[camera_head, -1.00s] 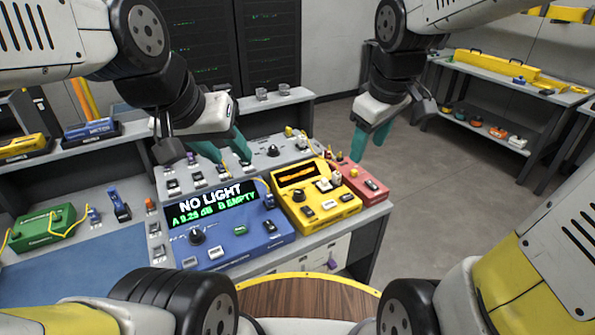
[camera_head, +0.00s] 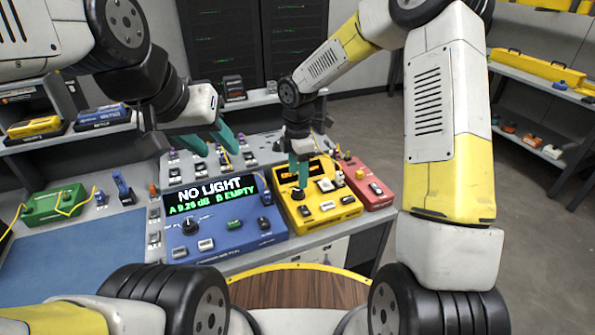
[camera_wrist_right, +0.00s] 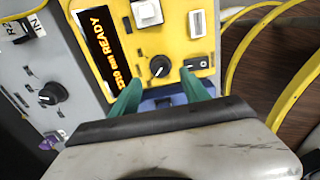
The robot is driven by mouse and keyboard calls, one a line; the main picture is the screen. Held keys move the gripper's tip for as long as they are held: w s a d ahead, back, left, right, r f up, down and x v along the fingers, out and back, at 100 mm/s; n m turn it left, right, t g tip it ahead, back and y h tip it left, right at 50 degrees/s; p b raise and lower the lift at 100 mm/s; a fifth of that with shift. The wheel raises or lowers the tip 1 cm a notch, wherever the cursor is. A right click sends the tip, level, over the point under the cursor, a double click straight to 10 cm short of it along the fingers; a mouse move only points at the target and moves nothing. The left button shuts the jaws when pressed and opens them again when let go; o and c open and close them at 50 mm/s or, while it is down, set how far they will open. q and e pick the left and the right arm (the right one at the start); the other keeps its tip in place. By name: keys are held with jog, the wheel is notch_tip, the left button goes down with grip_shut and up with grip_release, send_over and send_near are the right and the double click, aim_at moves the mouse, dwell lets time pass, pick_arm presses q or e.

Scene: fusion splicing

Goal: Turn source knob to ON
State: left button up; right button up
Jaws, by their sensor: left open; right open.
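A yellow box (camera_head: 318,224) stands on the bench, right of the blue meter. Its screen (camera_wrist_right: 101,47), lit orange in the right wrist view, appears to read "1310 nm READY". A black knob (camera_wrist_right: 159,66) sits on its face, and the knob also shows in the head view (camera_head: 298,194). My right gripper (camera_wrist_right: 161,90) is open, pointing down over the box; its teal fingers lie on either side of the knob, a little short of it in the picture. Contact cannot be told. My left gripper (camera_head: 217,141) is open and empty above the back of the bench.
The blue meter (camera_head: 215,240) shows "NO LIGHT" and has its own black knob. A red box (camera_head: 376,203) stands close on the right. A grey panel with another knob (camera_wrist_right: 48,94) lies beside the yellow box. Yellow cables (camera_wrist_right: 262,50) curve close by.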

aim_at(298, 190)
notch_tip(298, 190, down, 5)
jog(key=shift+f, duration=0.2)
grip_shut()
dwell(0.3)
